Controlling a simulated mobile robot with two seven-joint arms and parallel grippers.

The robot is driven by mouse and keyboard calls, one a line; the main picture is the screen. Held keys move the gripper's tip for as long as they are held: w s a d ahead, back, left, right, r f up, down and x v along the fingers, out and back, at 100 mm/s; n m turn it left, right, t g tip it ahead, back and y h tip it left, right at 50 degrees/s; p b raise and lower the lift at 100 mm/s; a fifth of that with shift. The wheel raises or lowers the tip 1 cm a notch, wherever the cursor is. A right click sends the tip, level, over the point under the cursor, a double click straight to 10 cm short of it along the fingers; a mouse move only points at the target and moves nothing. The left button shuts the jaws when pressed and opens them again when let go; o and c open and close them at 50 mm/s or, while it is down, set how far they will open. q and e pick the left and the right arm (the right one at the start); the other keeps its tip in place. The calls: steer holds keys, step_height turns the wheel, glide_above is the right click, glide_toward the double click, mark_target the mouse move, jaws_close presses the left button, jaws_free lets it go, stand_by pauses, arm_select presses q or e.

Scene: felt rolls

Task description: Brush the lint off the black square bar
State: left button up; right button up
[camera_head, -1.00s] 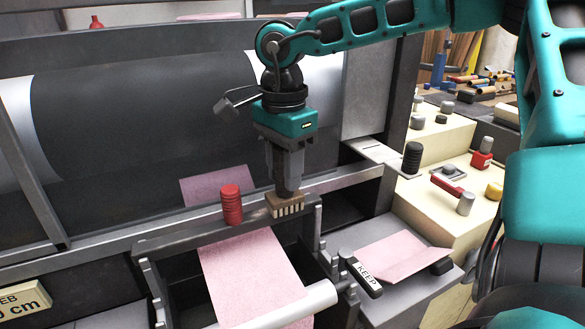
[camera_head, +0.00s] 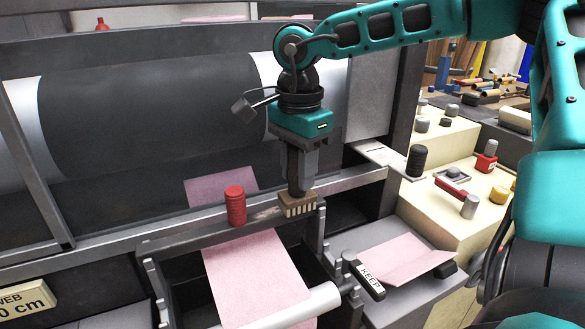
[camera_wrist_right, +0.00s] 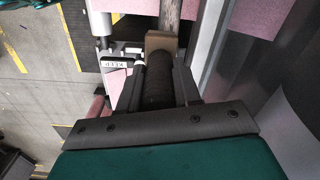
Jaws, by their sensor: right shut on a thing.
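The black square bar (camera_head: 264,214) runs across the front of the machine, above a pink felt web (camera_head: 256,275). My right gripper (camera_head: 299,186) points down near the bar's right end and is shut on a brush (camera_head: 298,206) with a brown block and pale bristles. The bristles are at the bar's top; I cannot tell whether they touch it. In the right wrist view, a black ribbed handle (camera_wrist_right: 158,85) sits between the fingers, with the brown block (camera_wrist_right: 160,42) over the mottled bar (camera_wrist_right: 171,14). Lint is too small to make out clearly. My left gripper is not in view.
A red ribbed knob (camera_head: 235,206) stands at the bar, left of the brush. A pale roller (camera_head: 290,306) lies in front. A large dark drum (camera_head: 150,115) is behind.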

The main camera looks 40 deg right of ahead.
steer(key=shift+a+f, duration=0.1)
steer(key=shift+f, duration=0.05)
steer(key=shift+a, duration=0.15)
steer(key=shift+w+a+b, duration=0.25)
steer(key=shift+a+b, duration=0.1)
steer(key=shift+a, duration=0.55)
steer(key=shift+r, duration=0.25)
steer(key=shift+w+r+p, duration=0.1)
steer(key=shift+r+p, duration=0.5)
steer(key=shift+r, duration=0.15)
